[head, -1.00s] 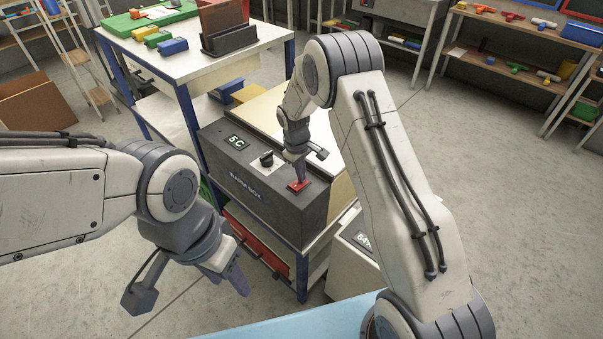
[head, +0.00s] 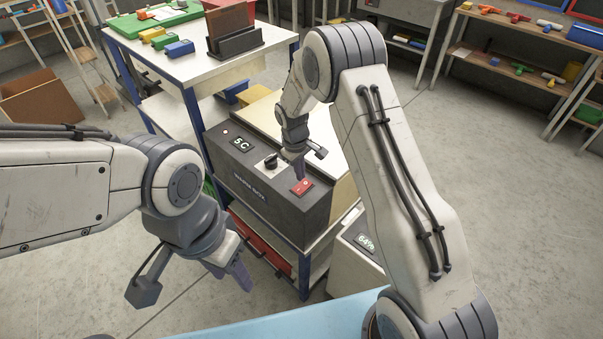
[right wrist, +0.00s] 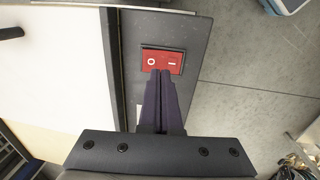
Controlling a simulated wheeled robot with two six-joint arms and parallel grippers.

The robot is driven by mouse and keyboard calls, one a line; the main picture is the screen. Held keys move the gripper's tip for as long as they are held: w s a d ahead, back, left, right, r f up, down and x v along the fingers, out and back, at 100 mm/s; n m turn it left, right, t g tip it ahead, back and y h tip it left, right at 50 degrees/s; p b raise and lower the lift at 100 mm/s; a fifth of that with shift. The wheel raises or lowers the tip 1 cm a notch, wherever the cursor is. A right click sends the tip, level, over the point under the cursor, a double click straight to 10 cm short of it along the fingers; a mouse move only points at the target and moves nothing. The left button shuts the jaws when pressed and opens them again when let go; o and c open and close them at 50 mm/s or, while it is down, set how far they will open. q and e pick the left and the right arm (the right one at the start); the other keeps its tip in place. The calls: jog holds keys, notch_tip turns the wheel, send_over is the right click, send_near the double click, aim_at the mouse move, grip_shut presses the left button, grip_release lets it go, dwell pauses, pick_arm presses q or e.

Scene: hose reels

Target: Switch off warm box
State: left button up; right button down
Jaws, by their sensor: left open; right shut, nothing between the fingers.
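I cannot tell which half is pressed. My right gripper (head: 299,177) is shut and empty, its fingertips (right wrist: 161,73) at the switch's edge; contact is unclear.
A white-topped table (head: 200,62) behind the box holds a green tray (head: 155,20), coloured blocks and a dark rack (head: 234,42). A lighter box (head: 350,252) with a 64% display stands at the right. A blue surface (head: 285,320) is in front.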

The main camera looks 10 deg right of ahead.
aim_at(302, 188)
pick_arm(q)
jog(key=shift+f+b, duration=0.45)
jog(key=shift+b, duration=0.6)
pick_arm(e)
notch_tip(302, 188, up, 11)
jog(key=a, duration=0.1)
jog(key=shift+s+f, duration=0.2)
jog(key=shift+s, duration=0.15)
pick_arm(q)
jog(key=shift+r+p, duration=0.85)
pick_arm(e)
jog(key=shift+w+d, duration=0.15)
jog(key=shift+d, duration=0.55)
